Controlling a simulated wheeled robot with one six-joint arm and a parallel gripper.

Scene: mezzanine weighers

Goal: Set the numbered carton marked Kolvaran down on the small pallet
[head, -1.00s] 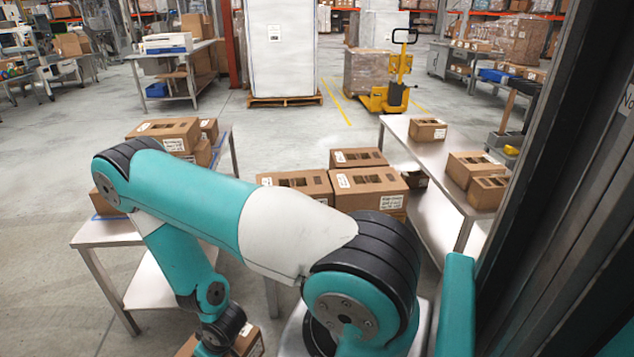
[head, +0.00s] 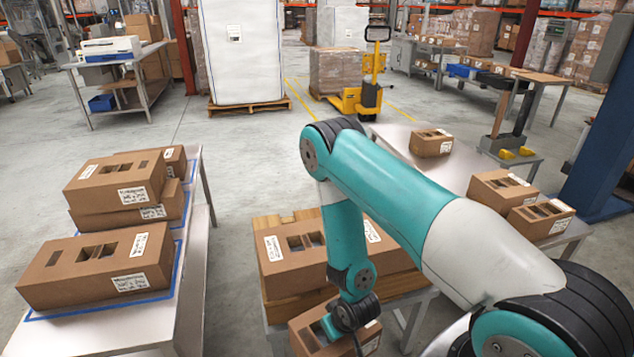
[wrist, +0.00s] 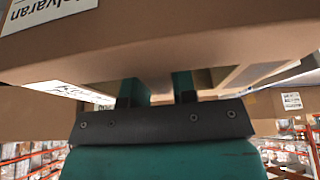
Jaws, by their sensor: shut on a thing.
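My gripper (head: 346,318) is shut on a brown carton (head: 305,340) low at the bottom centre of the head view, partly cut off by the frame edge. In the wrist view my gripper's fingers (wrist: 158,88) reach up to this carton (wrist: 190,40), whose white label reads Kolvaran, its first letter cut off. Light wood that looks like the small pallet (head: 284,308) shows under cartons (head: 287,277) on the middle stand, just behind the held carton. My arm hides part of these cartons. The gap between held carton and pallet cannot be judged.
Several labelled cartons (head: 122,182) stand on the left table (head: 190,325), inside blue tape outlines. The right table (head: 400,140) bears a carton (head: 430,142) at the back and two (head: 505,190) nearer. A yellow pallet truck (head: 365,95) stands behind. Open floor (head: 245,155) lies between.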

